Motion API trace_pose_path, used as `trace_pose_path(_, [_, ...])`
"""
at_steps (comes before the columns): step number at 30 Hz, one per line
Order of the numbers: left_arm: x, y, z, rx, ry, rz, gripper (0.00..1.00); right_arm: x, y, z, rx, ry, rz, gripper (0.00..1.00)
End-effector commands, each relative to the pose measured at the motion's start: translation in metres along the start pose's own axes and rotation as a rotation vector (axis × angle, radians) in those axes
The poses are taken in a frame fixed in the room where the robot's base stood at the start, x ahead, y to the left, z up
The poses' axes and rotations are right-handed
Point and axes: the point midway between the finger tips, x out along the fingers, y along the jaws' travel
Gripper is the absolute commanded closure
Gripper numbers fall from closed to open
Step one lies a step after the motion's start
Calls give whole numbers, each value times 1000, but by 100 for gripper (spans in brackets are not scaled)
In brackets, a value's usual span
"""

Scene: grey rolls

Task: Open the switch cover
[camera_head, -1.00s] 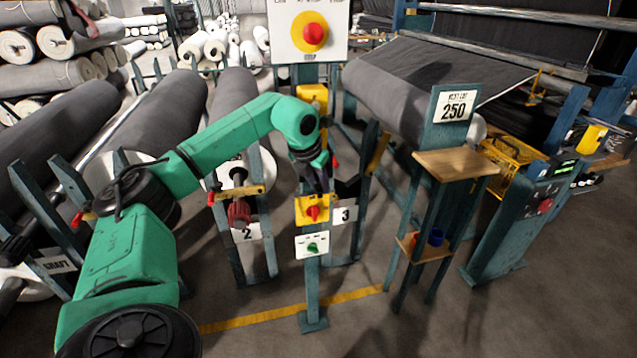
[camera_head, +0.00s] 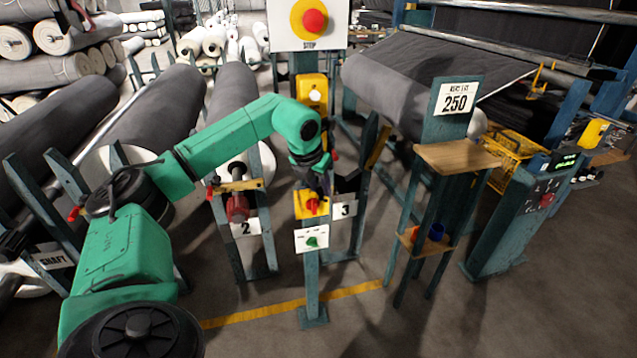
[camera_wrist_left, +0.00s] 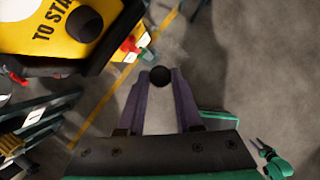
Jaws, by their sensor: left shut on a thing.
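A green post carries a yellow switch box (camera_head: 302,210) with a red switch (camera_head: 312,207) on its front. My left gripper (camera_head: 318,190) is at this box, just above the red switch, with its fingers pointing down. In the left wrist view, its two fingers (camera_wrist_left: 160,80) are shut on a black round knob (camera_wrist_left: 160,76). A yellow surface (camera_wrist_left: 75,25) with black lettering and a red part (camera_wrist_left: 129,44) lie to the upper left of the fingers. I cannot make out the cover's outline or whether it is raised.
A white panel with a green switch (camera_head: 312,242) hangs below the box. A stop button panel (camera_head: 314,20) and another yellow box (camera_head: 305,84) are above. Grey rolls (camera_head: 160,115) stand left; a wooden-shelved stand (camera_head: 455,157) is right.

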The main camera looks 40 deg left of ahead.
Motion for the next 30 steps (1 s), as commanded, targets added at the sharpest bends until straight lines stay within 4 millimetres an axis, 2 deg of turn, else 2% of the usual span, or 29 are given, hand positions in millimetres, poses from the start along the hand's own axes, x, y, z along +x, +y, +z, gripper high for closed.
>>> trace_pose_path(3, [0, -3, -2, 4, 9, -6, 100, 0, 0, 0, 0, 0, 0, 50])
trace_pose_path(4, [0, -3, -2, 4, 9, -6, 59, 0, 0, 0, 0, 0, 0, 50])
trace_pose_path(6, [0, -3, -2, 4, 8, -5, 36, 0, 0, 0, 0, 0, 0, 50])
trace_pose_path(23, [-4, -1, 0, 2, 3, -3, 36, 0, 1, 0, 0, 0, 1, 50])
trace_pose_path(26, [-19, -1, 0, 3, 1, -4, 36, 1, 2, 0, 0, 0, 2, 50])
trace_pose_path(30, [-58, -1, 0, 3, -1, -3, 36, 3, 2, 0, 0, 0, 3, 50])
